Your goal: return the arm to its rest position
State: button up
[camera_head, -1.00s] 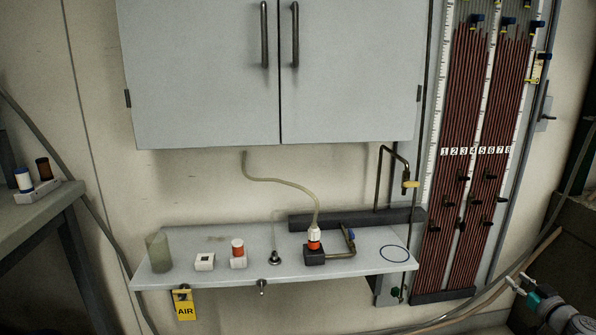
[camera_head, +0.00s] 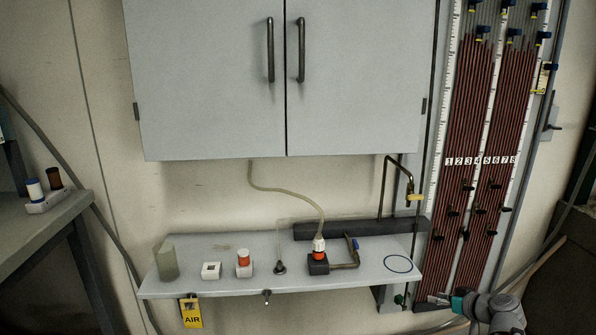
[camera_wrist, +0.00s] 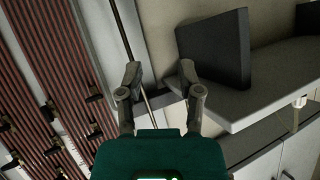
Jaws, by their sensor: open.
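My gripper (camera_wrist: 160,78) is open in the wrist view. Its two fingers stand apart with nothing held between them. Beyond them are a grey shelf end, a dark block (camera_wrist: 216,47) and the tube panel (camera_wrist: 62,60). In the head view part of my arm (camera_head: 492,311) shows at the lower right, below the tube panel and right of the shelf. The fingertips are hard to make out there.
The wall shelf (camera_head: 215,285) carries a beaker (camera_head: 166,261), small white holders, an orange-and-white bottle (camera_head: 318,247) and bent pipes. A cabinet (camera_head: 207,80) hangs above. The manometer panel (camera_head: 481,150) is at the right. A side bench (camera_head: 40,225) stands at the left.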

jog(key=s+a+f+m+g+h+p, duration=0.25)
jog(key=s+a+g, duration=0.3)
jog(key=a, duration=0.65)
jog(key=s+a+f+m+g+h+p, duration=0.1)
jog(key=s+a+g+h+p, duration=0.4)
jog(key=a, duration=0.7)
notch_tip(320, 180, up, 38)
jog(key=y+p, duration=0.1)
jog(key=p, duration=3.6)
jog(key=shift+w+d, duration=0.15)
jog(key=shift+w, duration=0.1)
jog(key=shift+g, duration=0.25)
